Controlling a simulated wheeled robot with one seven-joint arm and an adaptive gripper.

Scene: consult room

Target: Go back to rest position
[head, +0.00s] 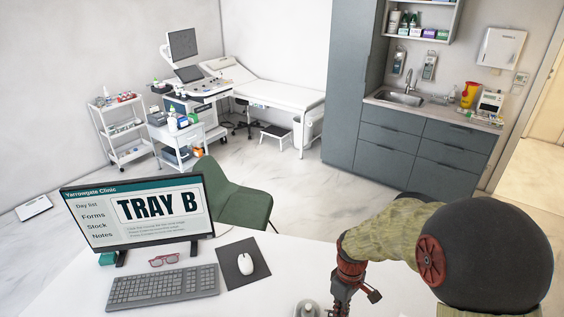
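My arm comes in from the right and bends down over the white desk. My gripper (344,296) points down at the bottom edge of the head view, right of the mouse pad. Its fingertips are cut off or too small to make out, so I cannot tell whether it is open or shut, or whether it holds anything. A small grey-white object (307,309) shows just left of it at the bottom edge, partly cut off. I cannot tell if they touch.
The desk (178,291) carries a monitor (140,212) reading "TRAY B", a keyboard (163,287), red glasses (164,260) and a mouse (245,263) on a dark pad (233,273). A green chair (238,205) stands behind it. Grey cabinets (420,150) stand beyond my arm.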

